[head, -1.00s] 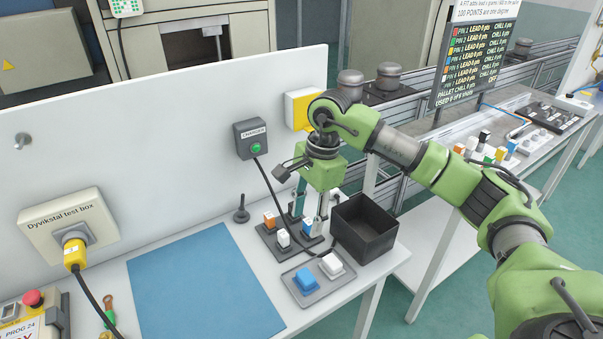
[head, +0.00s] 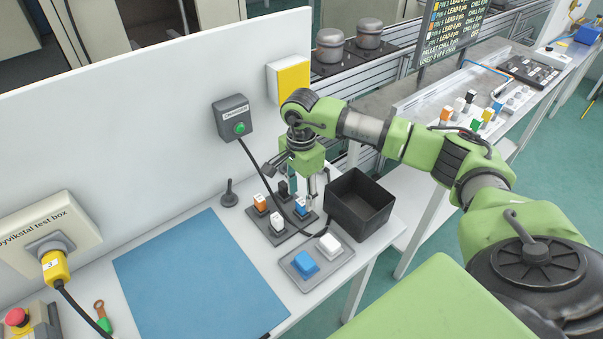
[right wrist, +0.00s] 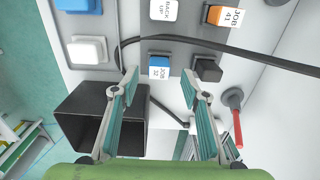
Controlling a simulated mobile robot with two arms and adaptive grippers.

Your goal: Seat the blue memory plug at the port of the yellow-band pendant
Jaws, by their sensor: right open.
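A blue-topped plug marked JOB 32 (right wrist: 159,68) stands in a dark rack (right wrist: 122,53). It also shows in the head view (head: 301,206). My right gripper (right wrist: 160,80) is open, its fingertips on either side of this plug in the wrist view and apart from it. In the head view the right gripper (head: 308,196) points down over the rack. A control unit with a red button (head: 17,318) is cut off at the lower left; I cannot tell whether it is the yellow-band pendant, and no port shows on it. My left gripper is not in view.
Orange, white and black plugs share the rack. A black bin (head: 360,207) stands close to its right. A tray (head: 327,266) with blue and white caps lies in front. A black cable (head: 262,180) crosses the rack. The blue mat (head: 195,275) is clear.

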